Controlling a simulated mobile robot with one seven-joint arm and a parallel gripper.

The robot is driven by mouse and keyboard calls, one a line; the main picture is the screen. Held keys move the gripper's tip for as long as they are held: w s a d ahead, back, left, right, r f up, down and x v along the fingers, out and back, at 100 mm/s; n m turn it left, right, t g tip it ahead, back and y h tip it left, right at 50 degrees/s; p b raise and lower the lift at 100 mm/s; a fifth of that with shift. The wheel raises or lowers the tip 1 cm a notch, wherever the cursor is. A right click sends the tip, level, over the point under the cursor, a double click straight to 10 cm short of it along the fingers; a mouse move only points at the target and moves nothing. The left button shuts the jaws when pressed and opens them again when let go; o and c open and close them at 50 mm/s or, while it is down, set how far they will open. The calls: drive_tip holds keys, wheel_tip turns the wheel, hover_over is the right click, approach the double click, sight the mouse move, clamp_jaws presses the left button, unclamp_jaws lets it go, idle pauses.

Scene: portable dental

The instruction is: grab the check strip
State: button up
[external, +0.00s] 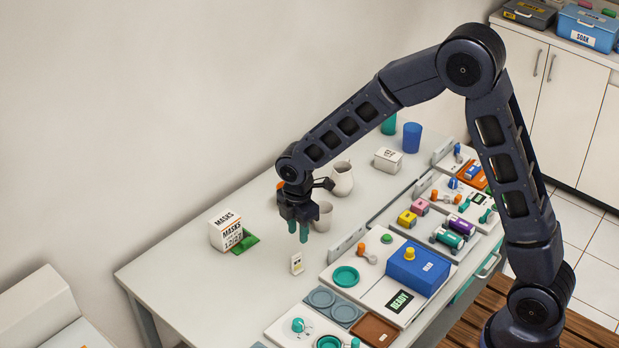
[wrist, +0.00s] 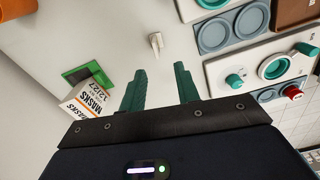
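A small white strip with a dark mark and a yellowish mark, likely the check strip (external: 297,264), stands upright on the pale table, left of the equipment panels. In the wrist view the strip (wrist: 156,42) is small and pale, beyond my fingertips and roughly centred between them. My gripper (external: 298,232) has green fingers pointing down, above the strip and apart from it. In the wrist view my gripper (wrist: 160,68) is open, with nothing between the fingers.
A masks box (external: 226,231) beside a green item (external: 244,245) stands to the left. A cup (external: 322,216) and a pitcher (external: 342,179) stand behind my gripper. Panels with a blue box (external: 418,268) and a teal dish (external: 346,276) lie right. Table around the strip's left is clear.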

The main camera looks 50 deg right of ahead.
sight(296, 255)
drive_tip(key=f, duration=0.6)
drive_tip(key=shift+w+a+f, duration=0.1)
drive_tip(key=shift+w+f, duration=0.1)
drive_tip(key=shift+f, duration=0.1)
drive_tip(key=shift+w+d+f, duration=0.1)
drive_tip(key=shift+f, duration=1.2)
drive_tip(key=shift+w+d+f, duration=0.1)
drive_tip(key=shift+f, duration=1.2)
drive_tip(key=shift+c, duration=0.2)
clamp_jaws()
